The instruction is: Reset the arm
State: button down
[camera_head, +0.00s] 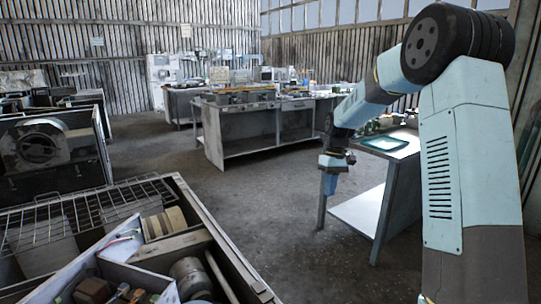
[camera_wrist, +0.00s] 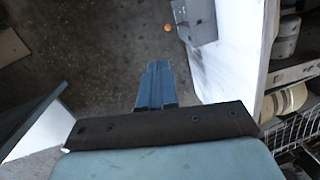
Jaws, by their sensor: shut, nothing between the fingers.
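My arm comes in from the right of the head view, bends at a dark joint at the top and reaches away to the left. My gripper (camera_head: 329,184) points down over open floor, just left of a workbench with a pale lower shelf. In the wrist view my gripper (camera_wrist: 157,72) shows as blue fingers pressed together, with nothing between them and bare floor beyond. A housing with a round opening (camera_head: 40,146), perhaps the blower housing, stands at the left of the head view.
A workbench (camera_head: 392,205) stands close to the right of my gripper. An open crate (camera_head: 232,258) of parts and a wire rack (camera_head: 85,208) fill the front left. A long metal bench (camera_head: 240,135) stands farther back. The floor (camera_head: 290,230) between is clear.

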jog(key=s+d+r+m+t+h, duration=0.1)
jog(key=s+d+r+m+t, duration=0.2)
jog(key=s+r, duration=1.25)
jog(key=s+m+t, duration=0.2)
jog(key=s+t, duration=0.2)
jog(key=s, duration=1.6)
jog(key=shift+s+d+f+t, duration=0.25)
jog(key=shift+s+d+t, duration=0.05)
jog(key=shift+s+d, duration=0.15)
